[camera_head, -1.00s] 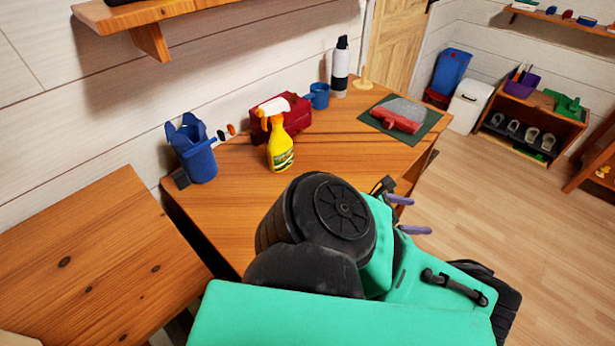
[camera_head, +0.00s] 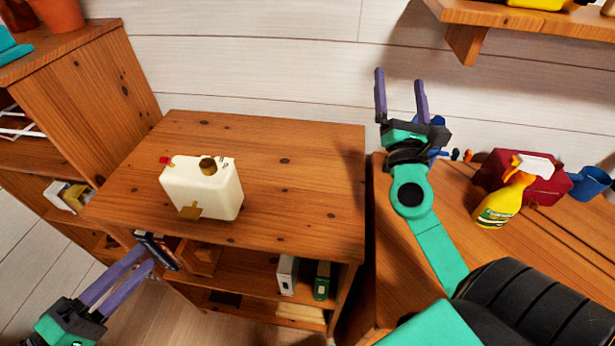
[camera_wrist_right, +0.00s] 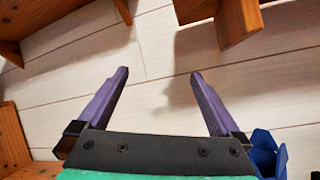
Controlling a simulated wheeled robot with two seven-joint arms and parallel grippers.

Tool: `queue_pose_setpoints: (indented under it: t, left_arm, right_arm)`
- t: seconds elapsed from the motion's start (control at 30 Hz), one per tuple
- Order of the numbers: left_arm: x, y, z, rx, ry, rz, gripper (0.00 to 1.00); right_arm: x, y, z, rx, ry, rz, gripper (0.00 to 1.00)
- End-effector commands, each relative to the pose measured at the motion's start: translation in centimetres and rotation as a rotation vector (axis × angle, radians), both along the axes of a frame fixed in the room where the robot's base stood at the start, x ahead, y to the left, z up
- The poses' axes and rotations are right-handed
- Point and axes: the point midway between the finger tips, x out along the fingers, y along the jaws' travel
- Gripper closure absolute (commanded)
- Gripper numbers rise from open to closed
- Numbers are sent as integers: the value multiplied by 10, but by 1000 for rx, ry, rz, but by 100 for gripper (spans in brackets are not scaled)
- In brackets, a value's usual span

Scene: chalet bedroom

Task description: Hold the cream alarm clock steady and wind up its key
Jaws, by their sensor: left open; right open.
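The cream alarm clock (camera_head: 222,193) is a boxy block on top of the low wooden cabinet (camera_head: 300,185). It has a brass-coloured tab (camera_head: 190,212) low on its near side, a round brown-gold piece on top and a small red piece at its left corner. I cannot tell for sure which piece is the key. My left gripper (camera_head: 146,260) is open and empty, below and left of the clock, by the cabinet's front edge. My right gripper (camera_head: 400,78) is open and empty, raised to the right of the cabinet; its spread fingers show in the right wrist view (camera_wrist_right: 159,73).
A desk at right holds a yellow spray bottle (camera_head: 497,206), a red box (camera_head: 495,170) and a blue mug (camera_head: 588,184). A wall shelf (camera_head: 530,20) overhangs the right side. A taller shelf unit (camera_head: 95,85) stands left. The cabinet top around the clock is clear.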

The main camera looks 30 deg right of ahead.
Motion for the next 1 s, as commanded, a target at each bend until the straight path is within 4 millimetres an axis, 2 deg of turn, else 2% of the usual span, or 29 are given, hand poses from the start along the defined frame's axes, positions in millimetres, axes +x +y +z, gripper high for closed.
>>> queue_pose_setpoints:
  t: [0.03,0.1,0.17,0.2,0.27,0.3,0.4,0.5,0.6,0.7,0.87,1.0]
  left_arm:
    - [0,0,0,0,0,0,50]
    - [0,0,0,0,0,0,50]
    - [0,0,0,0,0,0,50]
    - [0,0,0,0,0,0,50]
    - [0,0,0,0,0,0,50]
    - [0,0,0,0,0,0,50]
    - [0,0,0,0,0,0,50]
    - [0,0,0,0,0,0,50]
    - [0,0,0,0,0,0,50]
    - [0,0,0,0,0,0,50]
    - [0,0,0,0,0,0,50]
    - [0,0,0,0,0,0,50]
  right_arm:
    - [22,20,3,-66,47,87,0]
    - [51,54,-1,-174,136,229,0]
    - [63,91,-16,-243,220,376,0]
    - [66,115,-28,-275,268,479,0]
    - [64,152,-47,-320,332,638,0]
    - [58,176,-59,-352,366,746,0]
    - [35,228,-86,-416,421,1007,0]
    - [8,262,-102,-449,431,1208,0]
    - [-9,277,-109,-460,422,1318,0]
    - [-14,281,-110,-460,417,1347,0]
    - [-9,287,-109,-461,414,1344,0]
    - [4,304,-108,-463,412,1342,0]
